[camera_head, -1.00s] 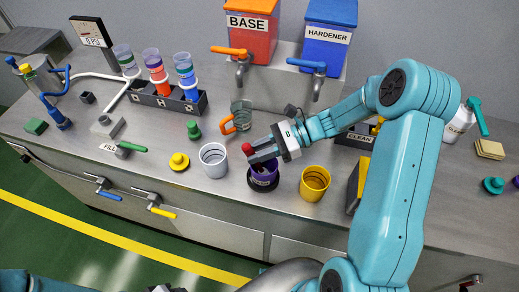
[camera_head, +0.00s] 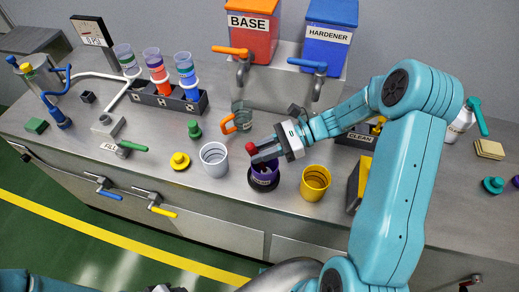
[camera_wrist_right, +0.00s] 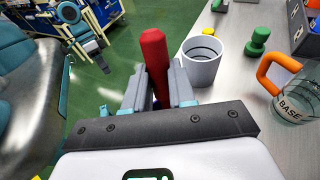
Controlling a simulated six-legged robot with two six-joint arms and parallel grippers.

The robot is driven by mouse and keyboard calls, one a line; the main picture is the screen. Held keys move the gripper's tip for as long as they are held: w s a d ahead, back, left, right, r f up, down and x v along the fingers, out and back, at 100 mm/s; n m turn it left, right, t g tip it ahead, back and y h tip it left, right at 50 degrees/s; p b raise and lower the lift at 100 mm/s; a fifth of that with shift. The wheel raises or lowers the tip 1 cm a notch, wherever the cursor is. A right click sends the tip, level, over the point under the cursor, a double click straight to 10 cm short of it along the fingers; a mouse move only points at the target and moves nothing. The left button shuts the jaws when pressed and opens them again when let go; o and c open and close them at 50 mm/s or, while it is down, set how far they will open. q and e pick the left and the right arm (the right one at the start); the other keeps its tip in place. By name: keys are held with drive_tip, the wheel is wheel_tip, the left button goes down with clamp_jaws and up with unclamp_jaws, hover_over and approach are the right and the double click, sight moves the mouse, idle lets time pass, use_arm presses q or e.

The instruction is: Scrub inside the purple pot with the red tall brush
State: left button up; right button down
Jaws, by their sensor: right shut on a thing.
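The purple pot (camera_head: 265,183) stands on a dark base near the front edge of the bench in the head view. My right gripper (camera_head: 262,157) is just over its mouth. It is shut on the red tall brush (camera_head: 251,148), whose red handle sticks up between the fingers. The handle also shows in the right wrist view (camera_wrist_right: 154,55). The brush's lower end and the pot's inside are hidden by the gripper. A small part of my left arm shows at the upper left of the wrist view, with its gripper (camera_wrist_right: 94,56) too small to judge.
A grey cup (camera_head: 214,160) stands left of the pot and a yellow cup (camera_head: 315,183) right of it. A glass beaker with an orange handle (camera_head: 236,121) is behind. A dark box labelled CLEAN (camera_head: 357,138) is behind my right forearm.

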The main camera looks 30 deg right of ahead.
drive_tip(key=shift+w+a, duration=0.1)
drive_tip(key=shift+w, duration=0.25)
drive_tip(key=shift+s, duration=0.25)
drive_tip(key=shift+w, duration=0.1)
drive_tip(key=shift+r+p, duration=0.5)
drive_tip(key=shift+r, duration=0.05)
drive_tip(key=shift+w+a+r+p, duration=0.1)
drive_tip(key=shift+a+r+p, duration=0.05)
drive_tip(key=shift+r+p, duration=1.8)
drive_tip(key=shift+w+a+r+p, duration=0.15)
drive_tip(key=shift+r+p, duration=1.25)
drive_tip(key=shift+r, duration=1)
